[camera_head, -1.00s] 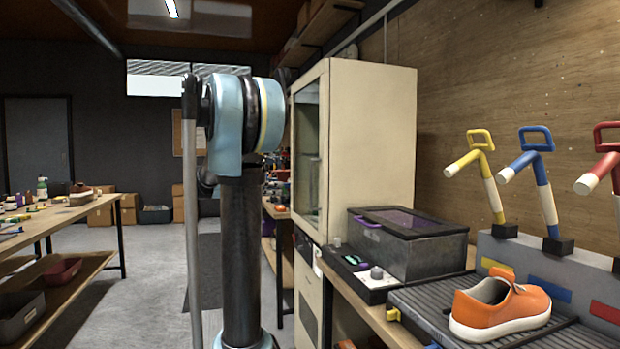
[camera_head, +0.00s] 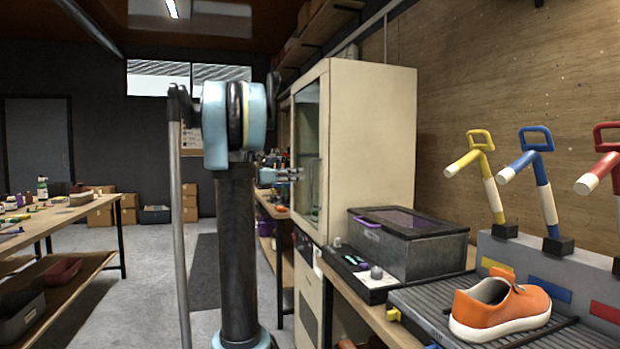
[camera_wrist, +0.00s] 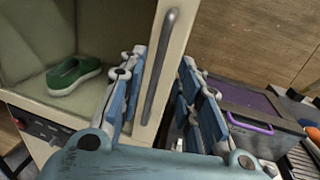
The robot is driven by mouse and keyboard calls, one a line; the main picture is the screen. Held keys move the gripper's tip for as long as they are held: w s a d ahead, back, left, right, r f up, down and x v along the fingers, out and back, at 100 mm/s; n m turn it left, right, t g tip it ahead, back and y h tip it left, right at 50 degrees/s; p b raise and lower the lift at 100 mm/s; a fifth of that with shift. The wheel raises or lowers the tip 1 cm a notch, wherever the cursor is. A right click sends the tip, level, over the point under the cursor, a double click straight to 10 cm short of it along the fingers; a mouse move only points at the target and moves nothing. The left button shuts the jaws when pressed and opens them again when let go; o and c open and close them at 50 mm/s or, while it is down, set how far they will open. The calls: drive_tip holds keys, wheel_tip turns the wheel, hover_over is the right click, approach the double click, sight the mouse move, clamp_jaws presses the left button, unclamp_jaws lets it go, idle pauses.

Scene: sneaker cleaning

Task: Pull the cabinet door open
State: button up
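The tall cream cabinet (camera_head: 372,150) stands right of my arm. Its glass-fronted door (camera_head: 307,150) appears closed, facing left. In the wrist view, the grey vertical bar handle (camera_wrist: 158,65) runs along the door frame (camera_wrist: 176,50). A green shoe (camera_wrist: 75,76) shows behind the glass. My gripper (camera_wrist: 164,62) is open, with one blue finger on each side of the handle. Visible gaps remain between the fingers and the bar; depth is hard to judge. In the head view, my gripper (camera_head: 292,174) is small beside the door, partly hidden by my arm.
A dark lidded box (camera_head: 415,240) and an orange sneaker (camera_head: 498,308) on a ribbed tray stand on the right bench. Yellow, blue and red tools stand behind. A long table (camera_head: 60,230) is at left. Floor (camera_head: 140,280) between is clear.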

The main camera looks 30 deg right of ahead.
sight(312, 173)
drive_tip(key=d, duration=0.7)
drive_tip(key=shift+s+d, duration=0.15)
drive_tip(key=shift+d, duration=0.2)
drive_tip(key=shift+c, duration=0.2)
clamp_jaws()
